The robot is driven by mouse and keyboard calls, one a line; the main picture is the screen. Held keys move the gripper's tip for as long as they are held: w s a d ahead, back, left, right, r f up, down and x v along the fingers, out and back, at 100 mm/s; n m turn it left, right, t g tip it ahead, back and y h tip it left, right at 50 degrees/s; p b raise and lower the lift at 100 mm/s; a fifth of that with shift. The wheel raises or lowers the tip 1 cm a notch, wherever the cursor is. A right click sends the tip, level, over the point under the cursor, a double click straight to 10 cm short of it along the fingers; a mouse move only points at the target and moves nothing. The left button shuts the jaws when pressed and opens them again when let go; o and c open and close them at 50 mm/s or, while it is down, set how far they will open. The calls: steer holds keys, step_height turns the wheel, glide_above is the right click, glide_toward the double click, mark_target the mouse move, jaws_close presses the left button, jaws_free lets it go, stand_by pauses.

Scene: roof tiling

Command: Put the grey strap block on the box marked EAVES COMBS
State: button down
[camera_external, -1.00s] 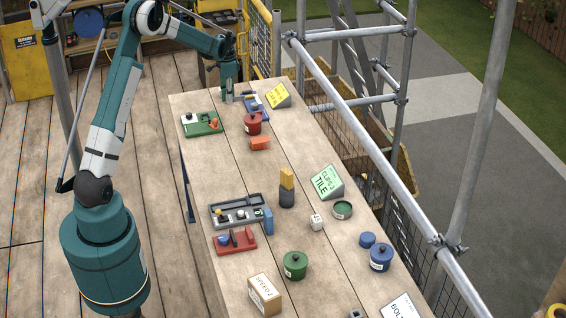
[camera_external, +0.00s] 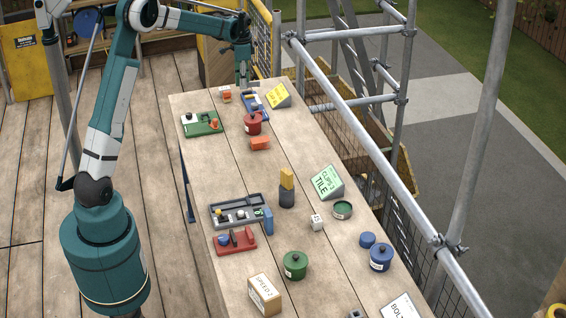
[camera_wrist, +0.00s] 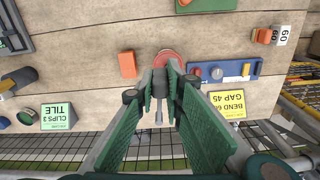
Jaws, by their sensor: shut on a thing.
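My gripper (camera_wrist: 165,72) is shut on a small dark grey piece (camera_wrist: 158,84), which looks like the grey strap block; it is largely covered by the fingers. In the external view my gripper (camera_external: 243,80) is above the far end of the bench, by the blue tray, and the held piece is too small to make out. No label that I can read says EAVES COMBS. A cardboard box (camera_external: 264,295) stands at the near end of the bench; its label is hard to read.
A red pot (camera_external: 253,123), an orange block (camera_external: 260,143) and a blue tray (camera_external: 256,106) lie near my gripper. A yellow sign (camera_external: 278,95) stands at the right edge. Scaffold rails (camera_external: 370,150) run along the right.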

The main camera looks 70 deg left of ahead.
steer(key=w+d+r+m, duration=0.1)
steer(key=w+d+m, duration=0.3)
steer(key=d, duration=1.5)
steer(key=w+d+m, duration=0.2)
steer(key=w+d, duration=0.4)
steer(key=d, duration=1.4)
steer(key=s+d+m, duration=0.2)
steer(key=d, duration=1)
steer(key=s+d+m, duration=0.2)
steer(key=d, duration=1.1)
steer(key=s+d+f+m, duration=0.1)
steer(key=s+d+m, duration=0.2)
steer(key=s+d, duration=1)
steer(key=s+d+m, duration=0.4)
steer(key=s+d, duration=0.6)
steer(key=d, duration=0.6)
steer(key=shift+s+f, duration=0.15)
steer(key=shift+f, duration=1.2)
steer(key=shift+s+f, duration=0.1)
steer(key=shift+f, duration=1.25)
steer(key=shift+f, duration=0.15)
